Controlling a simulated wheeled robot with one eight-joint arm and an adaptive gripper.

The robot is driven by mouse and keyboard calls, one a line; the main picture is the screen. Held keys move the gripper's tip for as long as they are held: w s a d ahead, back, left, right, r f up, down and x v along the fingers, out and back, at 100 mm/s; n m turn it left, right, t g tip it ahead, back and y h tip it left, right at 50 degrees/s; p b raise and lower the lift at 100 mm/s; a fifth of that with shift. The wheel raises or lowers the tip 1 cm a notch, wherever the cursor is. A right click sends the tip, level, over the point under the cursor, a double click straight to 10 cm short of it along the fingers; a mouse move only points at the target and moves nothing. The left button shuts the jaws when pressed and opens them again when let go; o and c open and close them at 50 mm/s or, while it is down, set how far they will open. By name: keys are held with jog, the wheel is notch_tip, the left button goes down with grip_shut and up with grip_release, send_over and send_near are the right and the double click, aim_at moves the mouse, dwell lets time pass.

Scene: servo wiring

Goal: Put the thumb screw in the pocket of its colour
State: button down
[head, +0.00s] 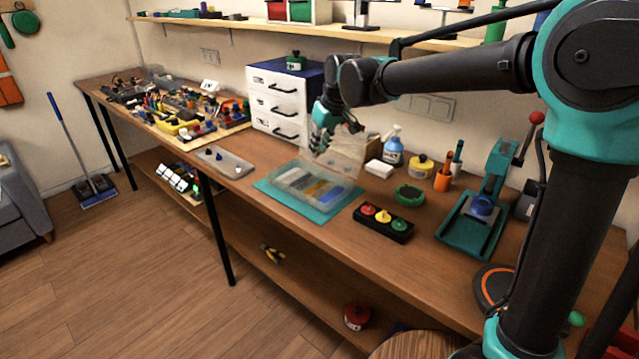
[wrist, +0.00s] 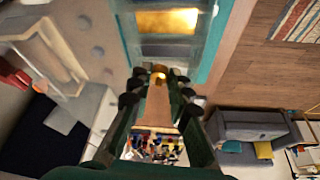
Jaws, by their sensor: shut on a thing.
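My gripper (head: 322,148) is above the back of the bench. It also shows in the wrist view (wrist: 159,74), shut on a small brass-coloured thing, which looks like the thumb screw (wrist: 159,69). In the head view the screw is too small to make out. A clear organiser box (head: 284,172) lies on a teal mat (head: 316,213), with grey, yellow and blue pockets. The yellow pocket (head: 313,188) is in the middle; it also shows in the wrist view (wrist: 168,20), apart from the fingertips. A clear panel (head: 342,152), perhaps the box's lid, stands behind the box, near my gripper.
A grey tray (head: 238,171) with small dark parts lies left of the mat. A black block with red, yellow and green knobs (head: 384,226) is at right. White drawers (head: 275,126) stand behind. A spray bottle (head: 393,153) and a green press (head: 497,170) stand further right.

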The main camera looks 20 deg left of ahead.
aim_at(317, 189)
notch_tip(317, 189, down, 12)
jog(key=shift+f, duration=0.2)
dwell(0.4)
jog(key=c, duration=1.8)
grip_release()
jog(key=shift+f, duration=0.1)
jog(key=shift+o, duration=0.5)
jog(key=shift+r, duration=0.2)
jog(key=v, duration=1.2)
